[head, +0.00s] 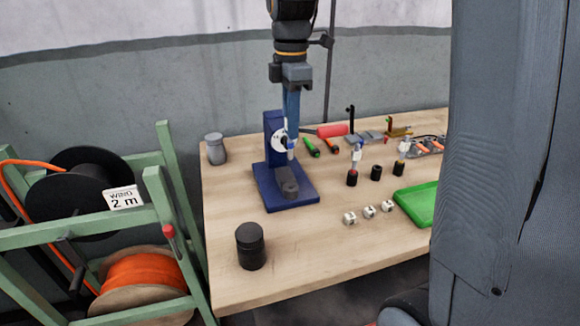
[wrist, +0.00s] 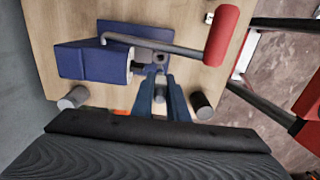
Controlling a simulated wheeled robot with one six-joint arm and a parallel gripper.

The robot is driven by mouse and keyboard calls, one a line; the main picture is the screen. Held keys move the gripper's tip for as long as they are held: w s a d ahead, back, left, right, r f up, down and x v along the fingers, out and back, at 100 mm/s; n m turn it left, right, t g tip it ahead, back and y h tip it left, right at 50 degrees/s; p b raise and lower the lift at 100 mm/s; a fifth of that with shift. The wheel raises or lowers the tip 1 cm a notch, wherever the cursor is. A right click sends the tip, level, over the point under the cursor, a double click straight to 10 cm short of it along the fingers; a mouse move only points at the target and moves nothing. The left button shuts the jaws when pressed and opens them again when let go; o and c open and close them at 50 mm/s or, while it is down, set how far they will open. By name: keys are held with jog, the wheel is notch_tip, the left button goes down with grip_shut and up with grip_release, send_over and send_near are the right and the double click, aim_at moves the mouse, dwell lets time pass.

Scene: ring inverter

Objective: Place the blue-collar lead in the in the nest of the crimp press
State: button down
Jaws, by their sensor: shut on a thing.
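The crimp press (head: 305,197) is dark blue with a red handle (head: 332,131) and stands at the table's left side. A grey nest block (head: 289,188) sits on its base. My gripper (head: 291,137) points down over the press, its fingers shut on the blue-collar lead (head: 291,146). The lead's small blue-and-white part shows below the fingertips, above the nest block and apart from it. The wrist view shows the press (wrist: 88,60), the red handle (wrist: 221,36) and my fingers (wrist: 161,85) close beside the press. The lead's lower tip is too small to tell.
White blocks (head: 369,212), a green tray (head: 416,205) and a black cylinder (head: 251,246) are nearby. The table's front middle is clear.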

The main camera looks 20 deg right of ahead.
notch_tip(320, 180, down, 12)
jog(key=p, duration=0.2)
jog(key=shift+r, duration=0.15)
jog(key=c, duration=2)
grip_release()
notch_tip(320, 180, up, 12)
jog(key=b, duration=0.2)
jog(key=shift+b, duration=0.3)
